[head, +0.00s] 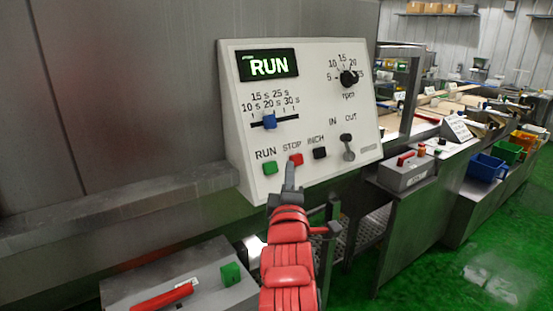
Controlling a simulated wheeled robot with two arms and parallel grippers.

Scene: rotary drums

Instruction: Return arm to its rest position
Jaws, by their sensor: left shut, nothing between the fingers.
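The white control panel (310,115) stands in front of me, and its display (268,66) reads RUN in green. My left arm is red and comes up from the bottom of the head view. My left gripper (290,168) is shut and empty, with its tip just below the red STOP button (296,160). I cannot tell whether it touches the button. The green RUN button (270,168) is to its left and the black INCH button (320,153) to its right. My right gripper does not show.
The blue slider (269,121), black speed knob (348,78) and IN/OUT lever (347,148) are on the panel. A grey box with a red handle (162,296) sits below left. Another grey box (405,172) stands right. Green floor (440,275) is open at lower right.

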